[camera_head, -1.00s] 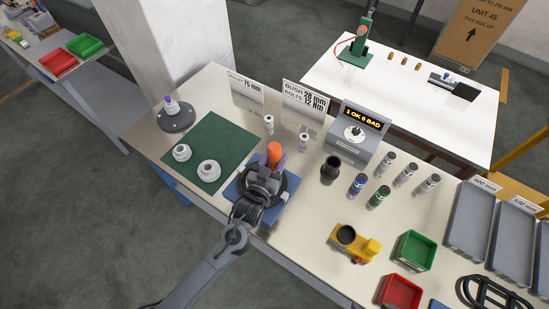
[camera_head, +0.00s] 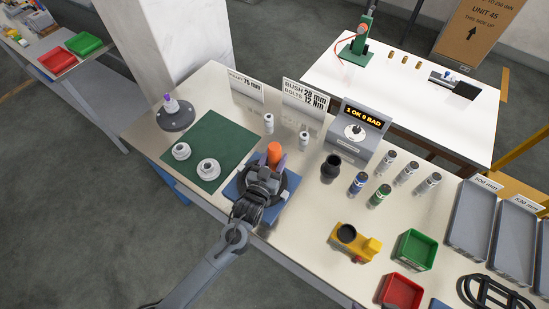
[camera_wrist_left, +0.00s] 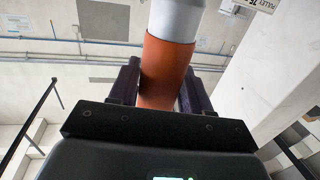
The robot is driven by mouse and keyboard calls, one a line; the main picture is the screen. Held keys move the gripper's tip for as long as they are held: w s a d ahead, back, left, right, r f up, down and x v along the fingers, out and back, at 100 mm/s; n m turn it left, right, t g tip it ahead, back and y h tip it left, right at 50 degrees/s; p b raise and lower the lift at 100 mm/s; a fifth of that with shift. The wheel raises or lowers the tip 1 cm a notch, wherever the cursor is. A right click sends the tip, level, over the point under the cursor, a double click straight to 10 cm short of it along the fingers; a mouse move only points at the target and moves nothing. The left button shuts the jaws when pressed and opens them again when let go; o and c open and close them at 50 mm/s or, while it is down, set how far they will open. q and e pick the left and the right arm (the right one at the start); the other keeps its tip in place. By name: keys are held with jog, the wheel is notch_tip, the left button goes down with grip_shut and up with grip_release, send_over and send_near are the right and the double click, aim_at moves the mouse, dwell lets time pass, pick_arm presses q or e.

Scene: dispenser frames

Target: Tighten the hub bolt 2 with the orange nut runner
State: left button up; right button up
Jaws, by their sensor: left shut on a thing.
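In the left wrist view the nut runner (camera_wrist_left: 166,75) shows an orange grip and a grey upper body between my left gripper's two dark fingers (camera_wrist_left: 160,90). My right gripper is not in view.
A green mat (camera_head: 219,140) with two white flanged hubs (camera_head: 208,169) lies left. A tester (camera_head: 357,132) reading "1 OK 0 BAD" stands behind. Small cylinders (camera_head: 357,184), a yellow device (camera_head: 363,248) and a green bin (camera_head: 415,250) occupy the right.

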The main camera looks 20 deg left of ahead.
aim_at(272, 156)
pick_arm(q)
jog(key=shift+f+b, duration=0.55)
jog(key=shift+f, duration=0.2)
dwell(0.4)
jog(key=shift+f, duration=0.35)
dwell(0.4)
dwell(1.0)
dwell(0.4)
jog(key=shift+r+p, duration=0.4)
jog(key=shift+r, duration=0.05)
jog(key=shift+r+p, duration=0.3)
jog(key=shift+r, duration=0.05)
jog(key=shift+c, duration=0.5)
jog(key=shift+r+p, duration=2.25)
jog(key=shift+r, duration=0.3)
